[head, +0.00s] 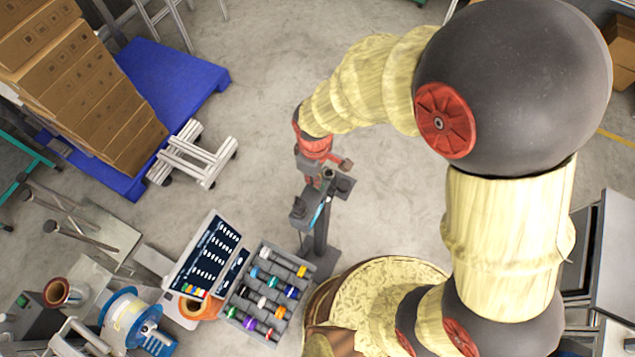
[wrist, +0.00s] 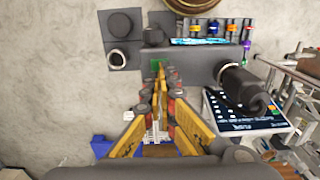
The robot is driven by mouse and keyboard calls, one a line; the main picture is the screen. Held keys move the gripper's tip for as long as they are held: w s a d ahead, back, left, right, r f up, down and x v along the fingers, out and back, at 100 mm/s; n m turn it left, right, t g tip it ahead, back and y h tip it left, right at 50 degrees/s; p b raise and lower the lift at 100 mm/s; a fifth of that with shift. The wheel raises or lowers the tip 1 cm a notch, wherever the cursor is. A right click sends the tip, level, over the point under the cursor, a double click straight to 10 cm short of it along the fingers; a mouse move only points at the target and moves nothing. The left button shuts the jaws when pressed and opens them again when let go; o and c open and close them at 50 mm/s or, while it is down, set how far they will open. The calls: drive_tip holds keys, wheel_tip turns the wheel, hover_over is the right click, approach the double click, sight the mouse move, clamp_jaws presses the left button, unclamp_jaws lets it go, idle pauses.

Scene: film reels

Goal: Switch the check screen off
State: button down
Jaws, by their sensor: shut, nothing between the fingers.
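A dark grey stand (head: 320,235) rises from the floor near the middle of the head view. Its head carries a thin light-blue lit strip (head: 319,213), probably the check screen seen nearly edge-on; the strip also shows in the wrist view (wrist: 195,41). A small green patch (wrist: 156,64) sits on the stand's grey body, right at my fingertips. I cannot tell whether it is a switch or whether I touch it. My gripper (wrist: 160,76) is shut and empty, its yellow fingers converging over the grey body. In the head view my gripper (head: 313,180) is small beside the stand's head.
Round dark knobs (wrist: 118,57) and a black cylinder (wrist: 240,85) flank my fingers. A tray of coloured rollers (head: 265,295) and a dark panel with white marks (head: 208,255) stand lower left. Boxes (head: 80,85) sit on a blue pallet (head: 185,80). Floor right of the stand is clear.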

drive_tip(key=shift+r+p, duration=2.4)
drive_tip(key=shift+r, duration=1.1)
drive_tip(key=shift+s+d+f+m, duration=0.1)
drive_tip(key=shift+s+d+m, duration=0.2)
drive_tip(key=shift+m, duration=0.3)
drive_tip(key=s+d+m+t+b, duration=0.2)
drive_tip(key=d+m+b, duration=0.2)
drive_tip(key=d+b, duration=0.3)
drive_tip(key=s+d+r+m+t+b, duration=0.1)
drive_tip(key=s+d+m+b, duration=0.1)
drive_tip(key=d+m+b, duration=0.2)
drive_tip(key=s+d+m+t+b, duration=0.2)
drive_tip(key=s+d+m+b, duration=0.1)
drive_tip(key=d+b, duration=0.8)
drive_tip(key=m+b, duration=0.1)
drive_tip(key=b, duration=0.1)
drive_tip(key=shift+r+t+b, duration=0.3)
drive_tip(key=shift+r+b, duration=0.1)
